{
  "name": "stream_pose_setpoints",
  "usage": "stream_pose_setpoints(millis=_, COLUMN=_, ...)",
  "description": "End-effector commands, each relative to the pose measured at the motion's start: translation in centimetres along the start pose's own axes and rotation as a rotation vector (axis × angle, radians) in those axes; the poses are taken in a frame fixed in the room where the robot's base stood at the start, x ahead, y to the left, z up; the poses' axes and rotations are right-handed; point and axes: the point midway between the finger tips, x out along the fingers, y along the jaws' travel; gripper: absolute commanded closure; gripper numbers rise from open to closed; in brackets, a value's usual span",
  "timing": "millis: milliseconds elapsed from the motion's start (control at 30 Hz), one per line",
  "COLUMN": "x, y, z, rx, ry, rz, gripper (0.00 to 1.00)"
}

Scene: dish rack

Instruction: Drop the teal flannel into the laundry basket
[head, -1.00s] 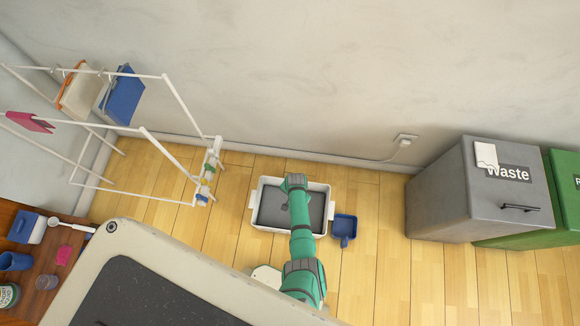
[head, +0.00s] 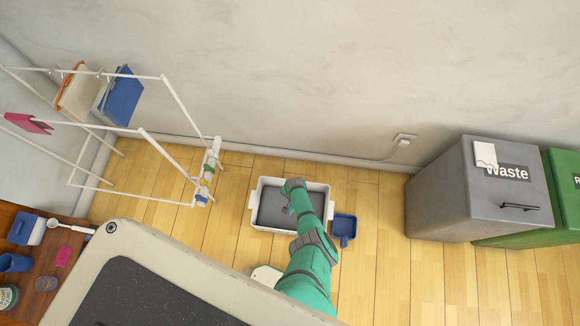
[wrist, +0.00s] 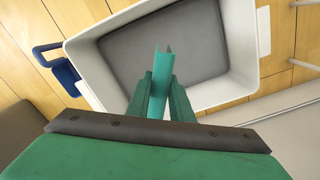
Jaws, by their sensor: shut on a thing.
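The laundry basket (head: 262,226) is a white tub with handles and a dark grey bottom, standing on the floor in the head view. In the wrist view its white rim (wrist: 243,40) surrounds the grey bottom, which shows empty in the visible part. My gripper (wrist: 160,92) is over the basket, its green fingers shut on the teal flannel (wrist: 162,68). The flannel shows as a narrow folded strip standing out between the fingertips. In the head view my arm reaches over the basket's right side, and the flannel cannot be made out there.
A blue dustpan (head: 344,226) lies right of the basket and shows in the wrist view (wrist: 66,70). A white drying rack (head: 150,130) with hanging cloths stands left. A grey waste bin (head: 470,200) and a green bin (head: 566,190) stand right. A wooden table is lower left.

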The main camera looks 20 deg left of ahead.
Motion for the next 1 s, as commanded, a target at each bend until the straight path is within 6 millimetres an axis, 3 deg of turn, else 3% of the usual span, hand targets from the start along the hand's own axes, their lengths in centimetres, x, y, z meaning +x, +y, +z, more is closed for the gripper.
stream_pose_setpoints(millis=233, x=0.0, y=-0.1, z=0.0, rx=-0.001, ry=0.000, rz=0.000, gripper=1.00)
stream_pose_setpoints(millis=267, x=0.0, y=-0.1, z=0.0, rx=-0.001, ry=0.000, rz=0.000, gripper=0.73)
stream_pose_setpoints(millis=333, x=0.0, y=-0.1, z=0.0, rx=-0.001, ry=0.000, rz=0.000, gripper=0.59)
stream_pose_setpoints(millis=733, x=-0.1, y=0.0, z=0.1, rx=0.001, ry=-0.002, rz=-0.002, gripper=0.59)
stream_pose_setpoints(millis=1000, x=-1.3, y=0.0, z=0.2, rx=0.004, ry=-0.005, rz=-0.004, gripper=0.59)
